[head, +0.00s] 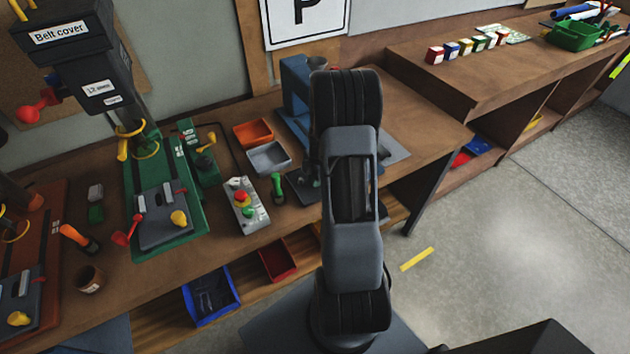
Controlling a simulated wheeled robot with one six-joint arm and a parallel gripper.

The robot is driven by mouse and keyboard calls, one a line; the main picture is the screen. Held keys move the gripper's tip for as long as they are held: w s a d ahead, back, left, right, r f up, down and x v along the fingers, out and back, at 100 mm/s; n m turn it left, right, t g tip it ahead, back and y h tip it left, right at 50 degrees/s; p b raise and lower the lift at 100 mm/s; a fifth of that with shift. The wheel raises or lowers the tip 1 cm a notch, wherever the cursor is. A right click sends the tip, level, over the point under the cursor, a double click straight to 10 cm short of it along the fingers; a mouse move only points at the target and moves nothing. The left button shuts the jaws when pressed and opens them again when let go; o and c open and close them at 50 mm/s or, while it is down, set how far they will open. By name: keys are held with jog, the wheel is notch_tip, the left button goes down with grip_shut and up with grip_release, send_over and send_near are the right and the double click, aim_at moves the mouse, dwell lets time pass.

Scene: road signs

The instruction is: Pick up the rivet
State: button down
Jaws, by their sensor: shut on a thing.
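I cannot make out a rivet anywhere in the head view. An orange tray (253,133) and a grey tray (268,158) stand on the wooden bench (225,228), left of my arm. Whether a rivet lies in either tray or at the machine, I cannot tell.
A control box with red, yellow and green buttons (242,203) and a green-handled item (278,188) stand near the trays. A green-based machine (190,246) is to the left. Blue (211,296) and red bins (278,260) sit below. Floor (560,215) is clear at right.

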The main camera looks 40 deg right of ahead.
jog(key=shift+r, duration=0.1)
jog(key=shift+r+b, duration=0.5)
jog(key=shift+r, duration=0.05)
jog(key=s+d+r+b, duration=0.4)
jog(key=s+d+r, duration=0.1)
jog(key=s+r, duration=0.6)
jog(key=shift+s+r, duration=0.35)
jog(key=shift+s, duration=0.75)
